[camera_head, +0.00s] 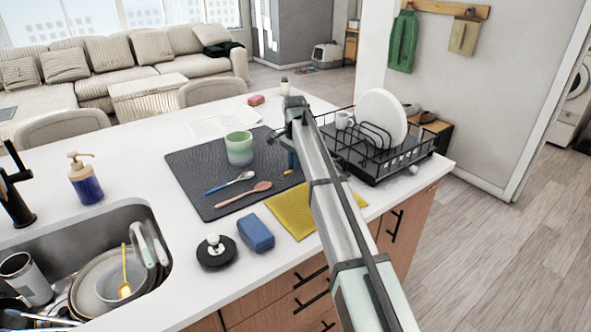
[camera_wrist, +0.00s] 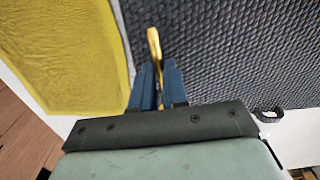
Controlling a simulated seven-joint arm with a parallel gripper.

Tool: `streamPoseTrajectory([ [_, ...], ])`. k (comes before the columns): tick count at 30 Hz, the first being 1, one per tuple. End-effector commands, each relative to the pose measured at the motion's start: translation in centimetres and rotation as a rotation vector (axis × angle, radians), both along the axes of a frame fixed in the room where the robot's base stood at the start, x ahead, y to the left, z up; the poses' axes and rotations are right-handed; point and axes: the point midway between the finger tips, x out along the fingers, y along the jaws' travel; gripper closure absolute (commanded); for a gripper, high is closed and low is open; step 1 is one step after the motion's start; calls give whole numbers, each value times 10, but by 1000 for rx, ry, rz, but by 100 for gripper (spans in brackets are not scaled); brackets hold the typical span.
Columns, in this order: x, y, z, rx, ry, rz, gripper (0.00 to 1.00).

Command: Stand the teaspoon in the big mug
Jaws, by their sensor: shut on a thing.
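My gripper (camera_head: 291,162) is over the right part of the dark mat, near the yellow cloth. In the wrist view its dark blue fingers (camera_wrist: 158,82) are shut on a slim gold-yellow teaspoon (camera_wrist: 154,45). Only a small yellow piece of the teaspoon (camera_head: 288,172) shows in the head view; the arm and fingers hide the rest. The big mug (camera_head: 239,150), green fading to pale, stands upright on the mat to the left of my gripper, apart from it. The big mug is not in the wrist view.
On the dark mat (camera_head: 195,170) lie a blue-handled spoon (camera_head: 228,183) and a pink spoon (camera_head: 243,194). A yellow cloth (camera_head: 290,212), blue sponge (camera_head: 256,233) and black-based stopper (camera_head: 216,252) lie in front. A dish rack (camera_head: 385,165) stands right; the filled sink (camera_head: 150,215) is left.

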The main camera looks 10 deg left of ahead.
Motion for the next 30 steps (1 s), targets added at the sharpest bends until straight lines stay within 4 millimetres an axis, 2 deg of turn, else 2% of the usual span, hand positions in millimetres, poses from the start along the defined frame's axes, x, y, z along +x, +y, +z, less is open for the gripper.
streamPoseTrajectory([
  [3,1,1,23,1,-2,0,100],
  [9,1,0,56,0,-1,0,100],
  [14,2,1,72,7,6,-8,100],
  [19,8,12,79,67,74,-88,100],
  [23,15,38,86,163,158,-206,100],
  [26,19,65,97,251,219,-314,100],
  [30,24,108,121,393,288,-466,100],
])
